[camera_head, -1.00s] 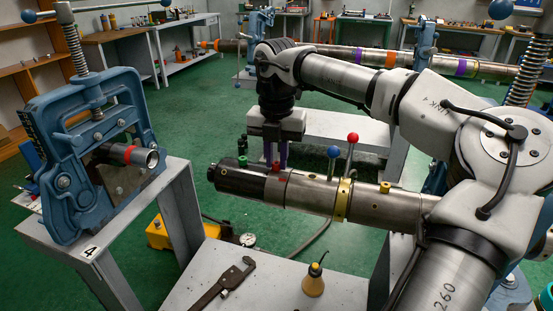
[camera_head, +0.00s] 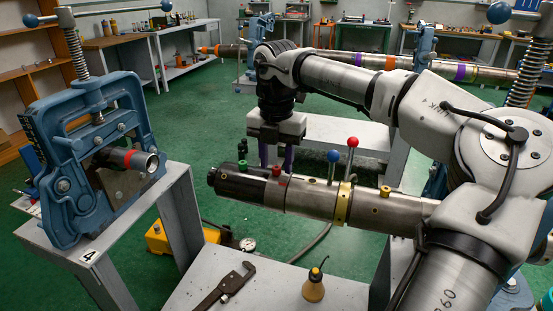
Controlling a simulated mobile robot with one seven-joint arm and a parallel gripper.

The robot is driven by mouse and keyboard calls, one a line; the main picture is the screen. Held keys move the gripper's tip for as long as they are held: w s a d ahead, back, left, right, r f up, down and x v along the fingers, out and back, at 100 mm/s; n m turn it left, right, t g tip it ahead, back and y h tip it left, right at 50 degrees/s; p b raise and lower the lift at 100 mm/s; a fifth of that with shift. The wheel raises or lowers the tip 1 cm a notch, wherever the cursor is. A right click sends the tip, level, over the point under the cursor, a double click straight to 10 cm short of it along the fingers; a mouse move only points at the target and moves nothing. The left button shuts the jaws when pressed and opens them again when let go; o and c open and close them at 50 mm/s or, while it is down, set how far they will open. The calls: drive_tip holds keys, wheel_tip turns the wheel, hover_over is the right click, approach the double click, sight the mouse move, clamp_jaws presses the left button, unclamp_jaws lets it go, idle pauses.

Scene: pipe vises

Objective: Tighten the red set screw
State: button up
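The red set screw (camera_head: 278,172) stands on top of the horizontal steel pipe (camera_head: 315,196), near its dark left end. My gripper (camera_head: 277,164) points straight down over it, with its purple fingers apart. One finger is to the left of the red screw and one to the right, with a gap on both sides. The fingers look open and hold nothing. The right fingertip is close to the pipe's top; I cannot tell whether it touches.
A green screw (camera_head: 242,166) is on the pipe left of the gripper. A blue-ball lever (camera_head: 333,157), a red-ball lever (camera_head: 352,142) and a yellow screw (camera_head: 385,191) stand to the right. A blue vise (camera_head: 90,150) is on the left bench; an oil can (camera_head: 314,287) stands below.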

sight(277, 167)
wheel_tip(277, 167, up, 14)
drive_tip(key=shift+f+p, duration=0.2)
drive_tip(key=shift+p, duration=0.15)
drive_tip(key=shift+d, duration=0.1)
idle(0.4)
